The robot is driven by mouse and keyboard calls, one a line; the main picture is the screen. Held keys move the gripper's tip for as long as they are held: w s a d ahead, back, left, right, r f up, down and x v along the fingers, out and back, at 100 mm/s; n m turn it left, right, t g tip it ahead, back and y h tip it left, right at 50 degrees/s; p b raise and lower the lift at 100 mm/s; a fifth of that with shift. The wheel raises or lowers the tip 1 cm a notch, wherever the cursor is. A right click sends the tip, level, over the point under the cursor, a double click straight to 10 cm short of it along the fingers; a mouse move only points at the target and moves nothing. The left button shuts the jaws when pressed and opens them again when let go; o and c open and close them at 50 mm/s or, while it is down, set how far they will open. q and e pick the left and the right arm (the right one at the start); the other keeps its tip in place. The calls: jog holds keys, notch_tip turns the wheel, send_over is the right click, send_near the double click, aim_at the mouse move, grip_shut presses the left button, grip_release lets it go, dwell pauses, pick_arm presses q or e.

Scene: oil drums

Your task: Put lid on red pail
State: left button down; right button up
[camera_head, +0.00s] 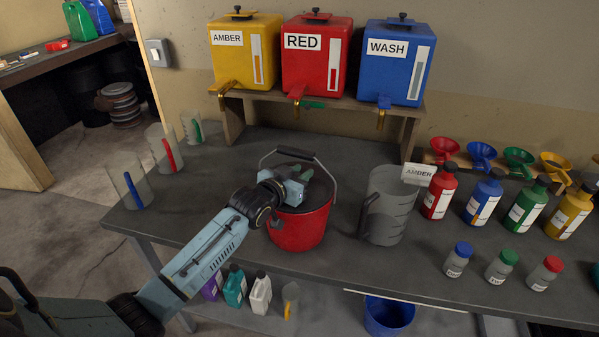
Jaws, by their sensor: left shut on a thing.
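The red pail (299,232) stands on the dark bench, its wire handle raised with a black grip (288,153) at the top. A dark round lid (322,193) shows at the pail's mouth, partly hidden by my gripper. I cannot tell whether it is seated on the rim or just above it. My left gripper (308,174) is over the pail's mouth, shut on the lid; its fingertips and the grasped part are hard to make out. My right gripper is not in view.
A grey jug (388,207) with an AMBER tag stands close right of the pail. Amber, red (317,58) and blue dispensers stand on a shelf behind. Several bottles and funnels fill the right side. Clear beakers (128,187) stand at left. A blue bucket (388,314) is below the bench.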

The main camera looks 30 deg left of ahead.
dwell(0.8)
pick_arm(q)
jog(key=c, duration=1.1)
grip_release()
jog(key=shift+s, duration=0.15)
jog(key=v, duration=1.3)
